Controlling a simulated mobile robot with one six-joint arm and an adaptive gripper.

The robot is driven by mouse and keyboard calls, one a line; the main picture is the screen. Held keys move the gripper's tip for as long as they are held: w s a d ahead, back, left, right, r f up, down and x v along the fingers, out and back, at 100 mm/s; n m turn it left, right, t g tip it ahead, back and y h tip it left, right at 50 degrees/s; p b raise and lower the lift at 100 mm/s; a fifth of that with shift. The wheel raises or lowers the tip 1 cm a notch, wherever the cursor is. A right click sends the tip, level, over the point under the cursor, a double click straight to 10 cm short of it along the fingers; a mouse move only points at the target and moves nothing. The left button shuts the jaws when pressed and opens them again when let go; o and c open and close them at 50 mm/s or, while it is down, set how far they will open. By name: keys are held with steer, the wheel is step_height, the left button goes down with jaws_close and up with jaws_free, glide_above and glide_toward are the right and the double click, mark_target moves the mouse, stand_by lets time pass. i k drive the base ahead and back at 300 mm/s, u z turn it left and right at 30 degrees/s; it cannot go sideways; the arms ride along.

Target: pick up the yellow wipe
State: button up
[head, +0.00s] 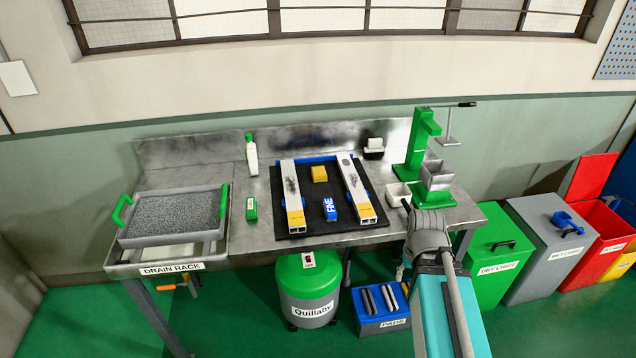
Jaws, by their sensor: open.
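The yellow wipe (319,174) looks like a small folded yellow block. It lies on the black mat (328,222) on the metal bench, between two long pale profiles, the left one (291,190) and the right one (352,182). Both profiles have yellow near ends. My gripper (407,207) is at the bench's front edge, right of the mat and well apart from the wipe. It is open and holds nothing that I can see. My arm hides part of it, and its fingers show only small and dark.
A blue block marked FINE (330,209) lies near the wipe. A blue bar (315,159) runs behind it. A green press (422,150) with grey bins stands right. Bins line the floor at right.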

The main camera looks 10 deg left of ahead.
mark_target(319, 173)
steer(key=k, duration=0.35)
steer(key=u, duration=0.35)
steer(key=i, duration=1.45)
steer(key=z, duration=0.35)
